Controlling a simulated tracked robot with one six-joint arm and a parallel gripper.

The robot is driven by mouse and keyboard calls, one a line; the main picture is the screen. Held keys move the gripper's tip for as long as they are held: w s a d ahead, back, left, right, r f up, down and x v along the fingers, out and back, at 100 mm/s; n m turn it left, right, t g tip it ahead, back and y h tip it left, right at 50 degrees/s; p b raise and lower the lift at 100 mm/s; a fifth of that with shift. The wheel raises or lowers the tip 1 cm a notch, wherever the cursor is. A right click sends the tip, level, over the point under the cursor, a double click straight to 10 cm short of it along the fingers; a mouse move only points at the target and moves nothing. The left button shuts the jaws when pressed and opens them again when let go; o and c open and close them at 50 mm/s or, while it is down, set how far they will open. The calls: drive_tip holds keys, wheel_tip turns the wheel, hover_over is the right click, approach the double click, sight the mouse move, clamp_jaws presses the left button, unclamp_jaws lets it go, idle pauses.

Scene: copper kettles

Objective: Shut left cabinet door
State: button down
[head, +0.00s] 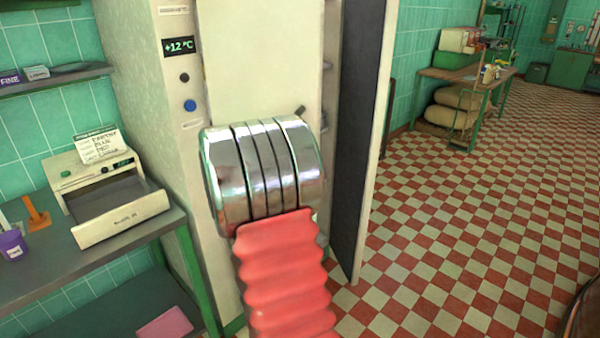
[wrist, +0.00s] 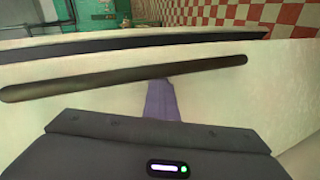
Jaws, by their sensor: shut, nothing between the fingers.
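The left cabinet door (head: 255,55) is a plain cream panel, seen nearly face-on in the head view. It looks close to the frame, but my arm hides much of it, and I cannot tell whether it is flush. A dark bar handle (wrist: 125,80) crosses a cream door face in the wrist view; a dark tip (head: 300,112) shows beside my arm in the head view. My gripper (wrist: 158,83) is shut and empty, its fingers pointing at the cream face just under the bar. Contact cannot be told. The head view hides the gripper behind my arm.
The right cabinet door (head: 362,140) stands open, its dark inner side showing. A bench (head: 120,240) with a cream device (head: 105,190) stands at the left. Checkered floor (head: 460,220) is free at the right, and a table (head: 465,80) stands farther back.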

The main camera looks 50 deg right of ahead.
drive_tip(key=s+a+n+t+y, duration=0.1)
drive_tip(key=s+a+y, duration=0.3)
drive_tip(key=a, duration=1.3)
drive_tip(key=s+a+t+y, duration=0.3)
drive_tip(key=s+a+y, duration=0.2)
drive_tip(key=a, duration=1.2)
drive_tip(key=s+a+n+t+y, duration=0.1)
drive_tip(key=s+a+y, duration=0.4)
drive_tip(key=a, duration=1.2)
drive_tip(key=shift+s+n+t, duration=0.3)
drive_tip(key=shift+s+t, duration=0.2)
drive_tip(key=shift+s, duration=0.35)
drive_tip(key=shift+r, duration=0.1)
drive_tip(key=shift+d, duration=0.15)
